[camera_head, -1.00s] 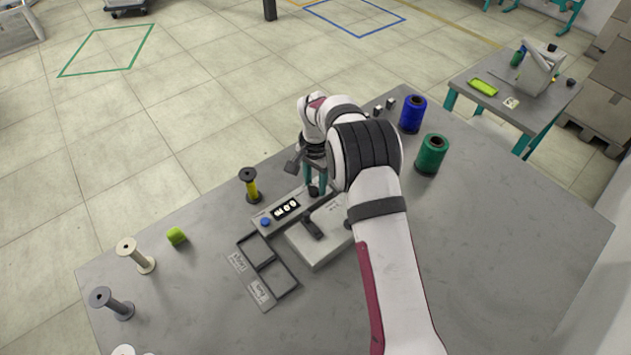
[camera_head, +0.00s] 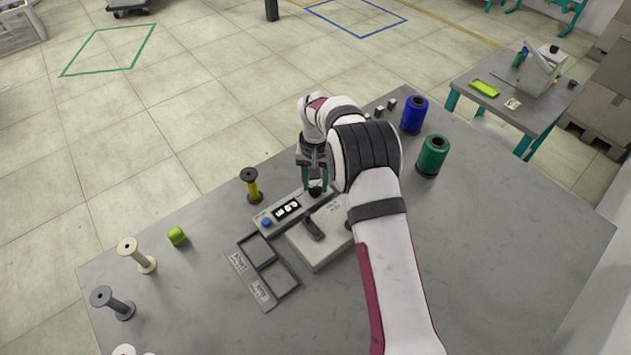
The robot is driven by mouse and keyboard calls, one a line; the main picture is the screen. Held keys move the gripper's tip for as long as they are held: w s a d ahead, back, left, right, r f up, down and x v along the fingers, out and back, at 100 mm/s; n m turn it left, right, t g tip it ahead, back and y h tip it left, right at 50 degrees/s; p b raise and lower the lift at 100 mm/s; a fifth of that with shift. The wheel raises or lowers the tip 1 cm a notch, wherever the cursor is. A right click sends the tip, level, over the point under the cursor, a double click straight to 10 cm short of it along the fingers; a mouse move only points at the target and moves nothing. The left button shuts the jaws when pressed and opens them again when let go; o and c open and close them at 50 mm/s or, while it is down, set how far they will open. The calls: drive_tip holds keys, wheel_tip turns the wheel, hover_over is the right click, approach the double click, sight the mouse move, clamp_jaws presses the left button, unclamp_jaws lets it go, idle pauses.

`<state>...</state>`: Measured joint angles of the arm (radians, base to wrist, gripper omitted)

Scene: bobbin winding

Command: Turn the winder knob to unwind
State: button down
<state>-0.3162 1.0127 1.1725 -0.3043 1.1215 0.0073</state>
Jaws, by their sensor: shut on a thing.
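The winder's control box (camera_head: 273,222) is a grey bar with a blue button (camera_head: 267,222) and a small lit display (camera_head: 287,208), whose digits are too small to read surely. A black knob (camera_head: 315,191) sits at its right end. My gripper (camera_head: 316,186) points down with its teal fingers shut on the knob. A flat light grey unit (camera_head: 318,258) with a dark lever (camera_head: 312,228) stands in front of the bar. My arm hides its right part.
A yellow-wound bobbin (camera_head: 253,187) stands behind the bar. Blue (camera_head: 414,115) and green (camera_head: 433,155) thread cones stand right.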

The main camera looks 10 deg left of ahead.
idle(0.4)
drive_tip(key=shift+c, duration=2.2)
unclamp_jaws()
drive_tip(key=shift+r, duration=0.1)
wheel_tip(320, 180, up, 16)
